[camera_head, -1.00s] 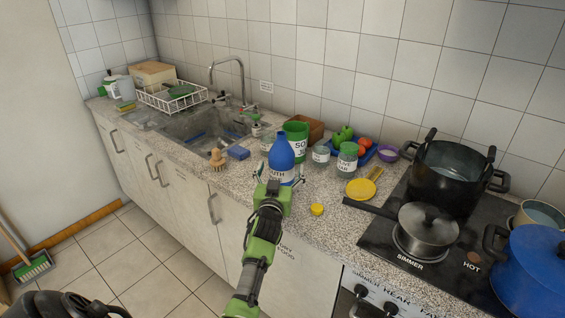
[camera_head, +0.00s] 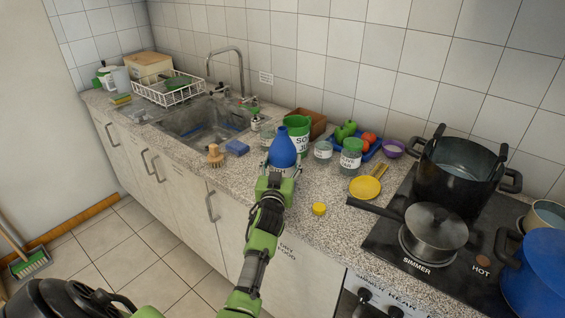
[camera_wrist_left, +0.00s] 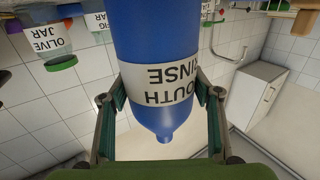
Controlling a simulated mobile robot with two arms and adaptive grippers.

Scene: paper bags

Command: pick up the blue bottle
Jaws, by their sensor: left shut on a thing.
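The blue bottle (camera_head: 282,148) with a white label stands upright at the counter's front edge, just in front of the green can. My left gripper (camera_head: 282,172) is shut around it from the front, low on its body. In the left wrist view, the bottle (camera_wrist_left: 155,40) appears upside down, its "mouth rinse" label between the two fingers of my left gripper (camera_wrist_left: 160,97). The bottle's base is hidden behind my gripper in the head view, so I cannot tell whether it is off the counter. My right gripper is not in view.
A yellow lid (camera_head: 319,208) lies to the right. The stove holds a saucepan (camera_head: 436,226) and a black pot (camera_head: 462,180). A blue sponge (camera_head: 237,147) and brush (camera_head: 215,157) lie left.

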